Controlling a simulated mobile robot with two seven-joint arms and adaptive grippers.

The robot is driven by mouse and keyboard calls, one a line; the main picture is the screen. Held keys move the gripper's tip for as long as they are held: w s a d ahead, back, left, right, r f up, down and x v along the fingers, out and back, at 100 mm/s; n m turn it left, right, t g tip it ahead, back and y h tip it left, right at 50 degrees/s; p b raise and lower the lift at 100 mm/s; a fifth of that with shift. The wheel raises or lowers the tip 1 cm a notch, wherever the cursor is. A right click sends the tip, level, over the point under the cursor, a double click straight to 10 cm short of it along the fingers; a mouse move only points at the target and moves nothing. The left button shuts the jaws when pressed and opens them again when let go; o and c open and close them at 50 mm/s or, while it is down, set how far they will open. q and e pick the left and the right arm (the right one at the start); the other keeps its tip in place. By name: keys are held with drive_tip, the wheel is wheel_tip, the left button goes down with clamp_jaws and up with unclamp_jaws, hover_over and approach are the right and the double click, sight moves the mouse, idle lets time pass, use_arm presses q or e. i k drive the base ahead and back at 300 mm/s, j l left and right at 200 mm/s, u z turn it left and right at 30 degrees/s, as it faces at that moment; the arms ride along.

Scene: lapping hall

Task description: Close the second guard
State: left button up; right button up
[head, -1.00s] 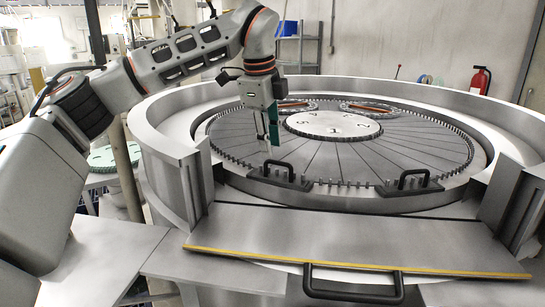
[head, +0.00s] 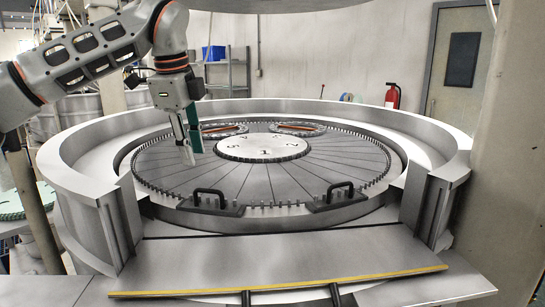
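A flat metal guard panel (head: 280,262) with a yellow strip along its front edge lies lowered in the front gap of the round lapping machine. The two black legs of its handle (head: 246,297) show at the bottom edge; the rest of the handle is cut off. I cannot tell which guard counts as the second. My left gripper (head: 193,157) hangs fingers down over the left part of the slatted plate, well behind the panel and touching no guard. Its fingertips look apart, with nothing between them. My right gripper is not in view.
The machine's high metal rim (head: 78,165) curves around the plate, ending in posts beside the gap. Two black handles (head: 212,200) (head: 336,196) stand at the plate's front. A pillar (head: 508,150) is close on the right. A fire extinguisher (head: 392,97) hangs behind.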

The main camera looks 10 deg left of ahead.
sight(248, 263)
drive_tip(key=k, duration=1)
